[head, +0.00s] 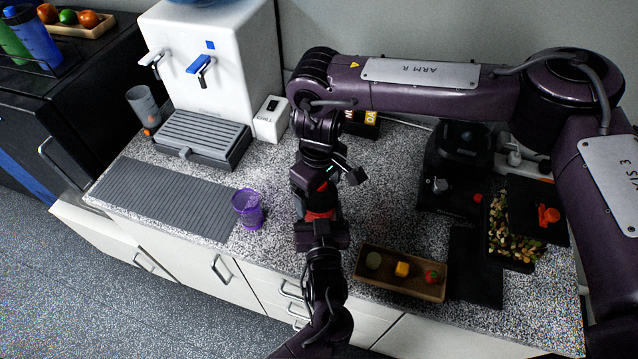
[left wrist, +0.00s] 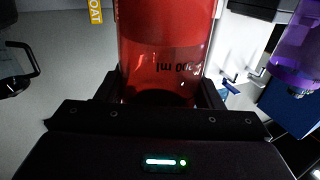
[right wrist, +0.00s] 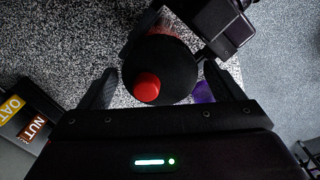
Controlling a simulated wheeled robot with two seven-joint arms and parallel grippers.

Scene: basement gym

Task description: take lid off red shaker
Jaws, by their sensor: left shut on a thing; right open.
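The red shaker (head: 320,208) stands on the speckled counter, mostly hidden in the head view by my arms. Its red translucent body with volume marks fills the left wrist view (left wrist: 165,45). My left gripper (head: 321,236) is shut around the body. The black lid (right wrist: 165,62) with a red cap (right wrist: 146,87) shows from above in the right wrist view, on top of the shaker. My right gripper (right wrist: 158,88) is open, its fingers on either side of the lid, with gaps visible. In the head view the right gripper (head: 318,186) is directly above the shaker.
A purple cup (head: 248,212) stands left of the shaker. A wooden tray (head: 400,289) with small items lies at the front right. A black machine (head: 460,160) and a bin of chopped food (head: 512,235) stand further right. A grey ribbed mat (head: 165,197) lies left.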

